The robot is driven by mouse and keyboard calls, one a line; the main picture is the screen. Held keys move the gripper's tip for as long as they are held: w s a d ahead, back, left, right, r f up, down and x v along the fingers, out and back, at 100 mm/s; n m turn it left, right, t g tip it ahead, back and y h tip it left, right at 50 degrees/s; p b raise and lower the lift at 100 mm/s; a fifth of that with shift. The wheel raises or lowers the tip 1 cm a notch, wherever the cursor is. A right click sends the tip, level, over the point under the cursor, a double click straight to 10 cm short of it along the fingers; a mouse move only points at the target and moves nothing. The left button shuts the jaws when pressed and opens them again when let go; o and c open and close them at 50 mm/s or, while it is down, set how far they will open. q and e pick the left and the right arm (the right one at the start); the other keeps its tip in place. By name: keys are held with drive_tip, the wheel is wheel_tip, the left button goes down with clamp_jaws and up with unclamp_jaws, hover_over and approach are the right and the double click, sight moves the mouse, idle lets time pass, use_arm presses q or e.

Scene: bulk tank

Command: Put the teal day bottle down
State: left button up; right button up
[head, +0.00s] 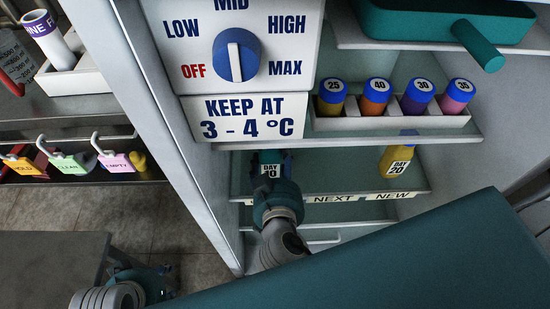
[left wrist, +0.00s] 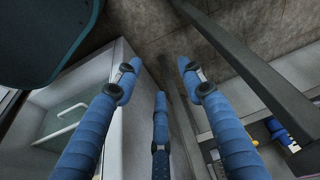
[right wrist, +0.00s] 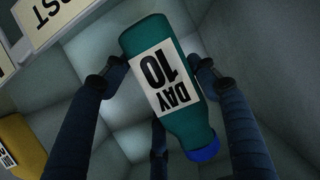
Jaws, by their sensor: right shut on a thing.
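The teal day bottle (right wrist: 160,85) with a blue cap and a "DAY 10" label fills the middle of the right wrist view. My right gripper (right wrist: 157,72) has a finger on each side of it and is shut on it. In the head view the bottle (head: 269,171) is at the left of the lower fridge shelf (head: 330,178), partly hidden by my gripper and the panel above. I cannot tell whether its base touches the shelf. My left gripper (left wrist: 155,72) is open and empty, low outside the fridge; it shows at the lower left in the head view (head: 160,278).
A yellow "DAY 20" bottle (head: 397,160) stands at the right of that shelf, above a "NEW" label (head: 395,195). The shelf middle is clear above a "NEXT" label (head: 336,198). A rack (head: 390,122) of several capped bottles sits above. A dial panel (head: 235,60) hangs in front.

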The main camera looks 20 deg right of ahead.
drive_tip(key=shift+w+f, duration=0.2)
drive_tip(key=shift+f, duration=0.2)
use_arm(q)
drive_tip(key=shift+w+r, duration=0.1)
drive_tip(key=shift+r, duration=0.35)
use_arm(e)
drive_tip(key=shift+s+r, duration=0.1)
drive_tip(key=shift+r, duration=0.05)
drive_tip(key=shift+f, duration=0.25)
drive_tip(key=o, duration=1.4)
use_arm(q)
drive_tip(key=shift+f, duration=0.15)
drive_tip(key=shift+d, duration=0.1)
